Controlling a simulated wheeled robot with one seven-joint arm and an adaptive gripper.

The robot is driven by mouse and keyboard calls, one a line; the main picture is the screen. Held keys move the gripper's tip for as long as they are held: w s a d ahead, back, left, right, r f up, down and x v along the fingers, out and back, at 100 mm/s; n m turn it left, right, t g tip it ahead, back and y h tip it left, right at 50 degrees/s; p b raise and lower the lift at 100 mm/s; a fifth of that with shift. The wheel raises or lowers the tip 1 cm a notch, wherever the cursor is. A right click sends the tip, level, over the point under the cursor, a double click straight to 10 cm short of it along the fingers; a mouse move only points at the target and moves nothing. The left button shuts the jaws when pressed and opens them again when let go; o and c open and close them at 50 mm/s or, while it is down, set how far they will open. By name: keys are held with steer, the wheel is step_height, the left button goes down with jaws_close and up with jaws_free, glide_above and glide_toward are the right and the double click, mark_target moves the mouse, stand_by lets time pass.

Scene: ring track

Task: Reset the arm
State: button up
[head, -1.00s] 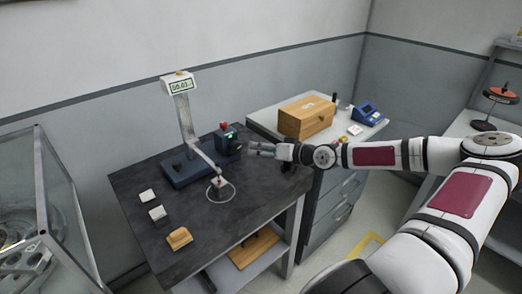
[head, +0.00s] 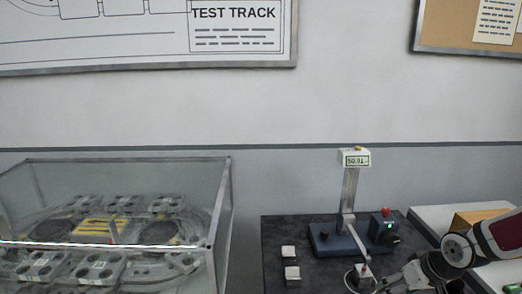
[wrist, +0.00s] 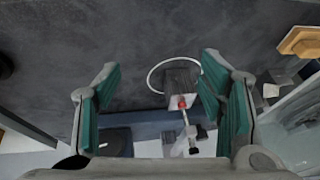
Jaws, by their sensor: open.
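A bench device with a blue base (head: 330,240) stands on the dark table, with an upright post and a small display (head: 356,159) on top. Its thin arm (head: 356,257) slopes down from the post to a small red-topped block at a white ring (head: 352,284) on the table. My gripper (head: 392,284) is at the lower right, just right of the ring, partly cut off by the frame. In the wrist view its teal-padded fingers (wrist: 160,95) are wide apart and empty. The red-topped block (wrist: 182,102) and the ring (wrist: 150,76) show between and beyond them.
A control box (head: 384,231) with a red button stands right of the post. Two small pale blocks (head: 289,252) lie on the table (head: 272,232) at left. A glass case (head: 222,215) stands farther left. A wooden box (head: 470,218) is at right.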

steer(key=s+a+r+g+h, duration=0.1)
steer(key=s+a+r+h, duration=0.25)
steer(key=r, duration=0.55)
steer(key=s+a+r+g+h, duration=0.1)
steer(key=s+a+r+h, duration=0.1)
steer(key=s+r, duration=0.5)
steer(key=s+a+r+t+y, duration=0.2)
steer(key=s+a+r+y, duration=0.1)
steer(key=s+a+r, duration=0.8)
steer(key=shift+s+r+m+t, duration=0.3)
steer(key=shift+r+m+t, duration=0.1)
steer(key=shift+r, duration=0.2)
